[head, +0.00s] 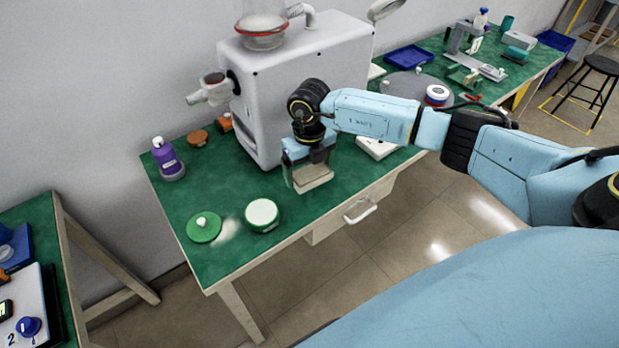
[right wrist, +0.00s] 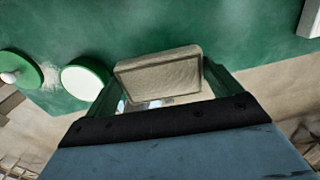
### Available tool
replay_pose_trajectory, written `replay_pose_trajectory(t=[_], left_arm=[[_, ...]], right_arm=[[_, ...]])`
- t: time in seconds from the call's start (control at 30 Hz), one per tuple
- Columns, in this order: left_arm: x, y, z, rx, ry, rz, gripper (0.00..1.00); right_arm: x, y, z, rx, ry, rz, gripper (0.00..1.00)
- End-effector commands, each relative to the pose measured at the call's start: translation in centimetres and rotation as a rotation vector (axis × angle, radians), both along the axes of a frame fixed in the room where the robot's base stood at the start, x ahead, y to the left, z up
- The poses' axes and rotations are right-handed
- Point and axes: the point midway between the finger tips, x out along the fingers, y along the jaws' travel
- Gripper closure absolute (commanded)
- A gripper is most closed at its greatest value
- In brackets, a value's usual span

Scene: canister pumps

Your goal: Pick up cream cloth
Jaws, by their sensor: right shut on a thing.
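The cream cloth (head: 313,178) is a folded beige pad at the front edge of the green table, below my right gripper (head: 308,174). In the right wrist view the cloth (right wrist: 158,76) lies between the two fingers of the right gripper (right wrist: 162,85), which is shut on it. The head view does not clearly show whether the cloth touches the table. My left gripper is not in view.
A large grey machine (head: 300,75) stands just behind the gripper. A green-rimmed white-topped canister (head: 262,215), a green lid (head: 204,226) and a purple bottle (head: 167,158) stand to the left. A white box (head: 377,146) is to the right. A drawer handle (head: 360,213) juts out below.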

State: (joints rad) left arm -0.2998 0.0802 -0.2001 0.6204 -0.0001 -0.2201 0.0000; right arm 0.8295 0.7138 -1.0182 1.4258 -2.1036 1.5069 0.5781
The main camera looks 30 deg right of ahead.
Motion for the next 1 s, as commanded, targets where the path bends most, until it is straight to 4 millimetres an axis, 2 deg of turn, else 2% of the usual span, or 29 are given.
replay_pose_trajectory(t=[0.03,0.1,0.7,0.9,1.0], left_arm=[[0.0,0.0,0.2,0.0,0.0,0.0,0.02],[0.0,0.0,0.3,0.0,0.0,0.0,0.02],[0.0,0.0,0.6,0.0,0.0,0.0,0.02],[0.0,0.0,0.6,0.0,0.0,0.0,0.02],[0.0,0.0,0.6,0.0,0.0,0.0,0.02]], right_arm=[[0.1,-0.1,1.5,0.0,-0.004,0.001,0.32],[0.1,-0.1,3.2,0.0,-0.005,0.001,0.32],[0.0,0.0,17.8,0.0,-0.004,0.001,0.32],[0.0,0.0,21.2,0.0,-0.002,0.0,0.32],[0.0,0.0,22.1,0.0,-0.001,0.0,0.32]])
